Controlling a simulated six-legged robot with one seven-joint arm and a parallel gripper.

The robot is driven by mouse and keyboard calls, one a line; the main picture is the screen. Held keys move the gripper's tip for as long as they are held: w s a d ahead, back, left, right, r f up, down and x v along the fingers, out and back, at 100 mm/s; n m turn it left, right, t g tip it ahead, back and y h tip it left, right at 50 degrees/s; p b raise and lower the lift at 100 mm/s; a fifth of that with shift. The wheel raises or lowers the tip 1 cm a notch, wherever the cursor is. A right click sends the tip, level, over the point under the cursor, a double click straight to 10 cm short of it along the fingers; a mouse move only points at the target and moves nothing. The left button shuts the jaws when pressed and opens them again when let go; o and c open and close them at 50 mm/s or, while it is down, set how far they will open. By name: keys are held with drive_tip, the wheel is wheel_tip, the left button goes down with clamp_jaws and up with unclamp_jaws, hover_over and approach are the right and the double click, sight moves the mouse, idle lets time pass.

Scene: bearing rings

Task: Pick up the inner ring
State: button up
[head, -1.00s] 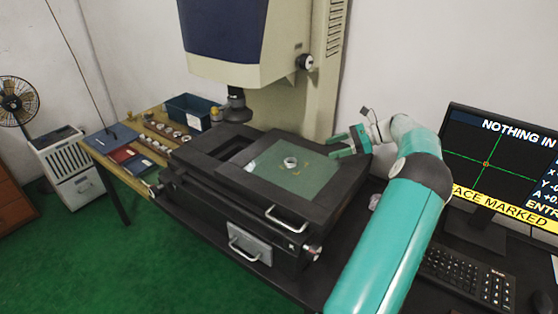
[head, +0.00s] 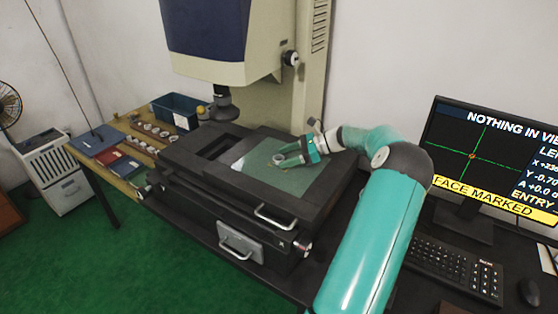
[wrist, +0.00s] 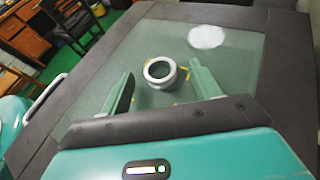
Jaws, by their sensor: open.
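The inner ring (head: 279,158) is a small pale metal ring on the glass plate of the measuring machine's stage. In the wrist view the ring (wrist: 159,73) sits upright, its bore facing up, with small yellow marks on the glass around it. My gripper (head: 286,158) is open and comes in from the right, its fingertips at the ring. In the wrist view the two green fingers of my gripper (wrist: 161,68) appear on either side of the ring, with a gap on each side. I cannot tell the fingertips' height above the glass.
The stage has a dark frame (head: 212,178) around the glass (head: 310,185). The machine's lens (head: 223,103) hangs behind, left of my gripper. A side table at left holds a blue bin (head: 177,112) and trays of small parts. A monitor (head: 480,165) and keyboard (head: 455,268) stand right.

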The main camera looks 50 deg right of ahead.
drive_tip(key=shift+w+a+f, duration=0.1)
drive_tip(key=shift+w+a, duration=0.05)
drive_tip(key=c, duration=1.2)
drive_tip(key=shift+o, duration=0.2)
